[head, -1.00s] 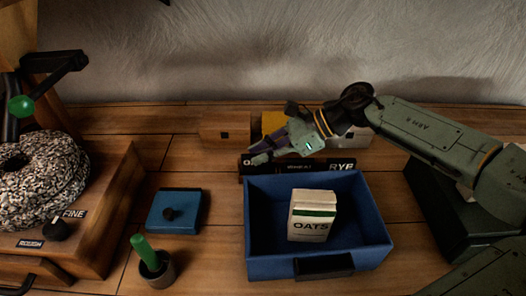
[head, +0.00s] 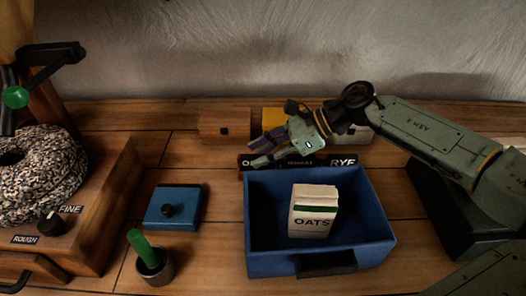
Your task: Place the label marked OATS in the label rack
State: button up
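The label rack (head: 322,166) is a dark low strip just behind the blue bin. It carries white-lettered labels: RYE (head: 343,161) at the right, a middle one too small to read surely, and one at the left beginning with O (head: 246,161). The rest of that left word is hidden behind my finger, so I cannot confirm it reads OATS. My gripper (head: 259,152) is just above and in front of the rack's left end. Its two fingers are spread apart, with no label visible between them.
The blue bin (head: 320,254) in front holds a white packet marked OATS (head: 313,212). A blue lidded block (head: 176,209) and a cup with a green handle (head: 154,266) stand left. A mill with a speckled stone (head: 40,175) is far left. Small boxes (head: 224,125) stand behind the rack.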

jog(key=shift+r+p, duration=0.25)
jog(key=shift+p, duration=0.15)
jog(key=b+v, duration=0.2)
jog(key=v, duration=1)
jog(key=shift+r+b, duration=0.35)
